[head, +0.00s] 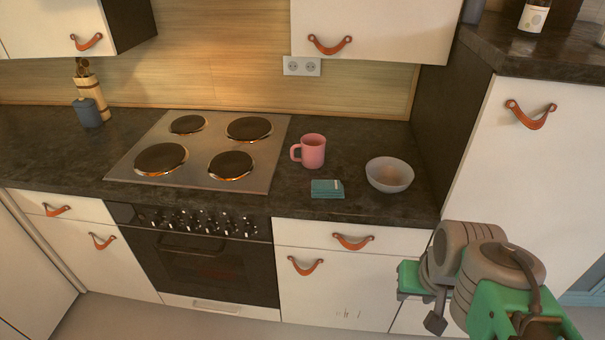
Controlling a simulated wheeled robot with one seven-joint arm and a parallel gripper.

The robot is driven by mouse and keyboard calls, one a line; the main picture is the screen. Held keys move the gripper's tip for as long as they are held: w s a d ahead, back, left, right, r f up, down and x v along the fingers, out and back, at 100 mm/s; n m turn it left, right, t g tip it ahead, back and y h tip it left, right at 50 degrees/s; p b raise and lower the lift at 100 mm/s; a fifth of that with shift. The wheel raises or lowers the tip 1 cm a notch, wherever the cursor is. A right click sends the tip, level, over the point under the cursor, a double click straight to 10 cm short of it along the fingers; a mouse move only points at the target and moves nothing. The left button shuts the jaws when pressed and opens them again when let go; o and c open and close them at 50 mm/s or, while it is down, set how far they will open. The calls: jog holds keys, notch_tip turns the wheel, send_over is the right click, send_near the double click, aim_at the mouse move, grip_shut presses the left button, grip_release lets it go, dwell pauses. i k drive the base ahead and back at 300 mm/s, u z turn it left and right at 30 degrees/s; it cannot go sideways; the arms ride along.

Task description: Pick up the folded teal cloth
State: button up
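The folded teal cloth (327,189) lies flat on the dark counter near its front edge, with a small pale patch on its upper right. It is right of the stove and in front of a pink mug (313,151). My arm is at the lower right, in front of the cabinets and well apart from the cloth. A dark tip that seems to belong to my gripper (435,322) hangs below the green and grey arm parts. Its fingers cannot be made out clearly, and nothing held is visible.
A pale bowl (389,175) stands right of the cloth, close by. The stove (201,152) with its hot plates is to the left. A tall cabinet (520,165) bounds the counter at right. A wall cabinet (372,27) hangs above. Bare counter lies between mug and bowl.

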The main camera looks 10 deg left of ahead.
aim_at(320, 188)
jog(key=u, duration=0.85)
jog(key=i, duration=0.9)
jog(key=u, duration=1.05)
jog(key=i, duration=0.3)
jog(key=u, duration=0.3)
